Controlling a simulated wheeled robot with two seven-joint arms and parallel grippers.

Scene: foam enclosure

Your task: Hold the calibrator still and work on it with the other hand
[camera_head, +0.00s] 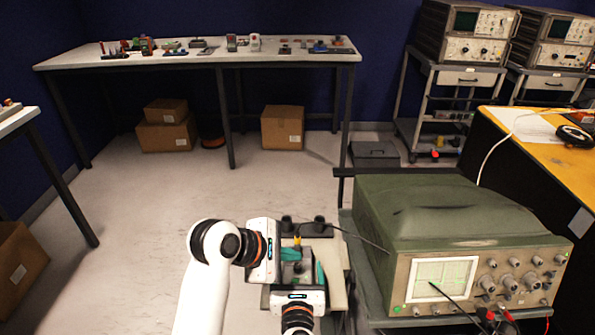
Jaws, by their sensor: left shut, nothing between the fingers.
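My right gripper (297,277) is at the device's near side, pointing away from me. Its fingertips are too small and crowded to tell open from shut. The grippers hide part of the device.
The oscilloscope fills the lower right, with leads hanging at its front. A yellow-topped bench (545,150) stands to its right. A white table (200,58) with small parts is at the back, with cardboard boxes (283,128) below. The floor between is clear.

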